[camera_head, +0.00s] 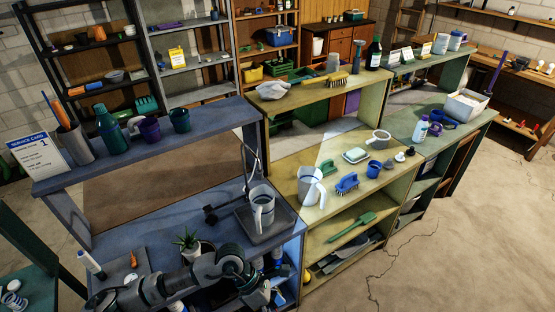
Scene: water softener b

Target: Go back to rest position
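My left arm comes in from the lower left, in front of the blue workbench (215,205). Its gripper (262,296) hangs low by the front right corner of that bench, near the bottles on the shelf below. The fingers are small and dark against the clutter, so I cannot tell whether they are open or shut, or whether they hold anything. A clear measuring jug (262,208) stands upright in the grey sink tray (266,231), apart from the gripper. My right gripper is not in view.
A potted plant (188,241) stands close behind my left arm. The yellow workbench (290,165) to the right carries another jug (310,186), brushes (347,183) and cups. A green bench (400,118) stands further right. The concrete floor (440,240) at the right is clear.

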